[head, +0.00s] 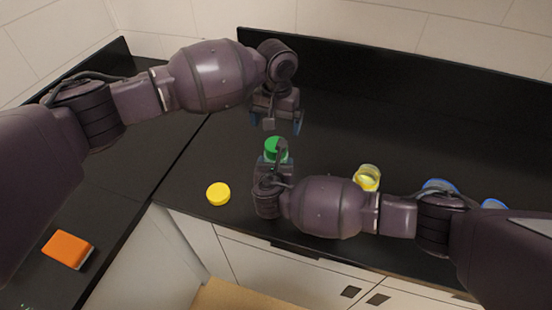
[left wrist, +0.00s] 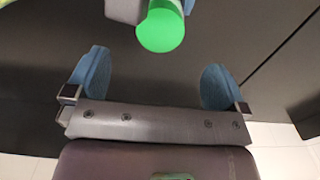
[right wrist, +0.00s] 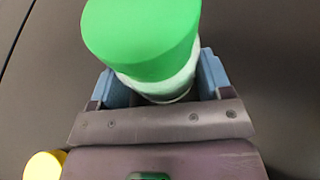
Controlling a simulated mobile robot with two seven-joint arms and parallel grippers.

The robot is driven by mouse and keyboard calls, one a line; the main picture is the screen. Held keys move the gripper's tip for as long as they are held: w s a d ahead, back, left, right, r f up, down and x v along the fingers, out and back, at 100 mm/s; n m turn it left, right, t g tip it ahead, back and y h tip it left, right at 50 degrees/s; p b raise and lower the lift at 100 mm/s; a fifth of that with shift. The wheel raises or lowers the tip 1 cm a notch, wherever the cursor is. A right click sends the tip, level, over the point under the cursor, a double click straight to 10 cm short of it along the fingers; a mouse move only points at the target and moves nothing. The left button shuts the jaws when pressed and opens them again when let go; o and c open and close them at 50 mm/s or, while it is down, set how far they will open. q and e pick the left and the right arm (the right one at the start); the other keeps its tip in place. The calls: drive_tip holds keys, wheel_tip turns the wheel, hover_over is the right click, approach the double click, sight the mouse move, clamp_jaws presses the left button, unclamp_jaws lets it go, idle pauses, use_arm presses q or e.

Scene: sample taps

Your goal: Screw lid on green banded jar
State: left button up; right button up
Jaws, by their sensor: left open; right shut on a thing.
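A jar with a green lid (head: 276,149) on its top is held in my right gripper (head: 272,163). In the right wrist view, the green lid (right wrist: 145,40) covers the top of the pale, see-through jar body (right wrist: 165,88), with a blue finger on each side of the body. I cannot tell how tightly the lid sits, and no separate green band can be made out. My left gripper (head: 276,121) is open and empty, just behind and above the lid. In the left wrist view, the lid (left wrist: 160,32) is beyond the spread fingers, apart from them.
A yellow lid (head: 218,194) lies on the dark counter near its front edge. A yellow-banded jar (head: 367,178) stands behind my right arm. Blue-topped things (head: 494,203) are partly hidden at the right. The back counter is clear.

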use_arm(q)
wheel_tip(320, 180, up, 9)
drive_tip(key=shift+r, duration=0.15)
idle(0.4)
use_arm(e)
drive_tip(key=o, duration=1.8)
drive_tip(key=shift+c, duration=0.2)
use_arm(q)
drive_tip(key=shift+f, duration=0.2)
use_arm(e)
drive_tip(key=v, duration=1)
drive_tip(key=shift+s+r, duration=0.1)
drive_tip(key=shift+s, duration=0.25)
